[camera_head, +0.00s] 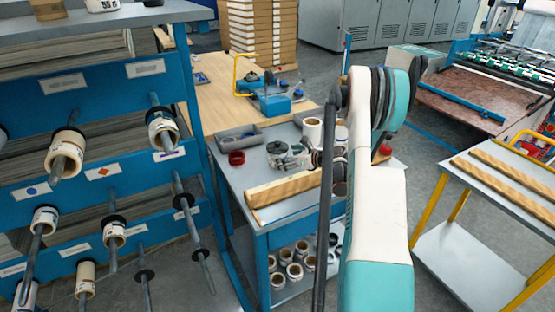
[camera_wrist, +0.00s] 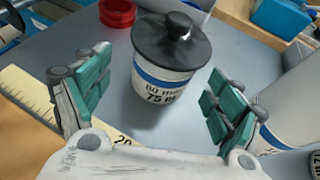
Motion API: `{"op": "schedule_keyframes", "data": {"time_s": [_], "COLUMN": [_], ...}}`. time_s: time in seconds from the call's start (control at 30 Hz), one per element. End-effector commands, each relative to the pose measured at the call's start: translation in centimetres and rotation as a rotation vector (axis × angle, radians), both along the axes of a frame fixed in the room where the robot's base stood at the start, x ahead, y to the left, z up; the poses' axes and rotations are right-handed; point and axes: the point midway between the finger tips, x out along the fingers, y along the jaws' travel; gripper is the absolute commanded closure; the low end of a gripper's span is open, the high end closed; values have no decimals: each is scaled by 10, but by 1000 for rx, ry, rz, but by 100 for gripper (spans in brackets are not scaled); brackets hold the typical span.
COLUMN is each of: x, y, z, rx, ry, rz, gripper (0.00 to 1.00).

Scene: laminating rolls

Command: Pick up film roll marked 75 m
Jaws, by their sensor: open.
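The film roll marked 75 m (camera_wrist: 158,90) stands upright on the grey cart top in the wrist view. It is white with a blue band and black print, and a black knobbed cap covers its top. In the head view its black cap (camera_head: 276,147) shows beside my gripper (camera_head: 292,157), partly hidden by it. In the wrist view my gripper (camera_wrist: 155,100) is open, with one green-padded finger to the left of the roll and one to the right. Gaps show between both fingers and the roll, and nothing is held.
A red ring (camera_wrist: 117,12) lies behind the roll, and a large white roll (camera_wrist: 292,100) stands close to the right finger. A scale strip (camera_wrist: 28,95) lies at lower left. A grey tray (camera_head: 238,139) sits on the cart. A blue rack (camera_head: 100,75) with spindles stands left.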

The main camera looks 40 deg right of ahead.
Motion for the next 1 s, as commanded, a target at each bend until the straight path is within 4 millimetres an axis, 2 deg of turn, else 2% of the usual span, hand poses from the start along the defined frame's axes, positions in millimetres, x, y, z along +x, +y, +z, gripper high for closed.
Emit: {"op": "schedule_keyframes", "data": {"time_s": [0.27, 0.6, 0.8, 0.83, 0.87, 1.0], "x": [15, 55, 56, 56, 56, 56], "y": [1, 0, 0, 0, 0, 0], "z": [-7, -22, -21, -21, -21, -21], "rx": [0, 1, 2, 1, 1, 1], "ry": [0, -1, -1, -1, -1, -1], "rz": [1, 1, -2, 0, 0, 0], "gripper": [14, 14, 14, 16, 23, 55]}}
